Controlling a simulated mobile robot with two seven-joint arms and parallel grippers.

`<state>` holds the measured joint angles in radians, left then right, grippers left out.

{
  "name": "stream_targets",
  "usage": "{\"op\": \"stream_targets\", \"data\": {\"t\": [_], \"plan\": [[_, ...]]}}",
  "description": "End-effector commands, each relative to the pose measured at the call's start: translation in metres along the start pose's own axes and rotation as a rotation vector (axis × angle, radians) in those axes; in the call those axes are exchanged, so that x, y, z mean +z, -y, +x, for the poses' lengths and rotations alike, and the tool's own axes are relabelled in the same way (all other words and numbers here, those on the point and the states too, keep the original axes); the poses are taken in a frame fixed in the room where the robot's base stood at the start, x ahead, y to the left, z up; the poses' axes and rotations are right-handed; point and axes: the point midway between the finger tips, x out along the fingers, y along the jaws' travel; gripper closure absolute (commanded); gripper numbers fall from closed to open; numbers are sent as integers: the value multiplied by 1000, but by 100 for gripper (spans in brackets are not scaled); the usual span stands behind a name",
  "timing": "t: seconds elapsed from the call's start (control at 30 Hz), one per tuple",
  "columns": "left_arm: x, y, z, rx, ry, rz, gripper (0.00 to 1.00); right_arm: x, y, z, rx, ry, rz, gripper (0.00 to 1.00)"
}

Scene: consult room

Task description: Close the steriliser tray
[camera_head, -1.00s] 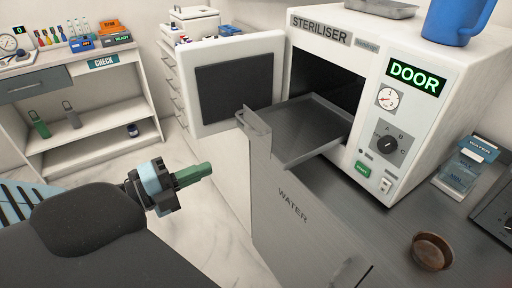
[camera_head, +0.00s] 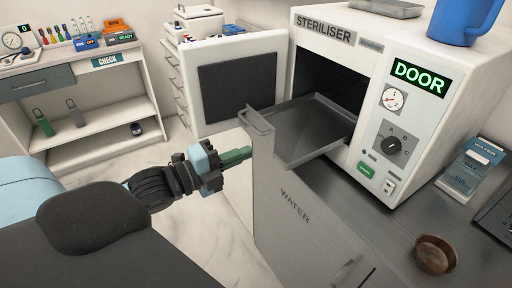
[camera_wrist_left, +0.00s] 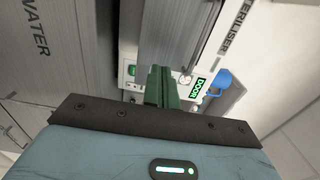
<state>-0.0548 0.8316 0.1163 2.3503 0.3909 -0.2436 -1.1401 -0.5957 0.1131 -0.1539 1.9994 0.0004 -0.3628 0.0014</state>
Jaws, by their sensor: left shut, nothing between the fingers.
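The steriliser (camera_head: 425,120) is a white box on the counter, and its door (camera_head: 238,90) stands open to the left. The grey steriliser tray (camera_head: 308,130) sticks out of the dark chamber, with a raised handle (camera_head: 257,122) at its front left end. My left gripper (camera_head: 245,152) has green fingers and is shut and empty. In the picture it is just left of and below the tray handle, apart from it. In the left wrist view the green fingers (camera_wrist_left: 163,86) point towards the steriliser front (camera_wrist_left: 195,78). My right gripper is not in view.
A grey cabinet marked WATER (camera_head: 300,205) stands below the tray. A brown bowl (camera_head: 436,253) and a water pack (camera_head: 468,168) lie on the counter. A blue jug (camera_head: 462,22) stands on the steriliser. A side shelf (camera_head: 95,140) is at the left.

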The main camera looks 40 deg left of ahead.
Motion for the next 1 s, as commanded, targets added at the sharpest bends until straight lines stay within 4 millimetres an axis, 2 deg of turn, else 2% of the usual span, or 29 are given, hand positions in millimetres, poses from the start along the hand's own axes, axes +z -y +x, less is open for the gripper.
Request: {"op": "stream_targets", "data": {"t": [0.2,0.4,1.0], "plan": [[0,2,23,-4,0,0,100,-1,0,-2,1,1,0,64],[0,1,37,-2,0,-1,100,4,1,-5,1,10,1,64],[0,0,44,0,-1,1,100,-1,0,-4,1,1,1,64]]}}
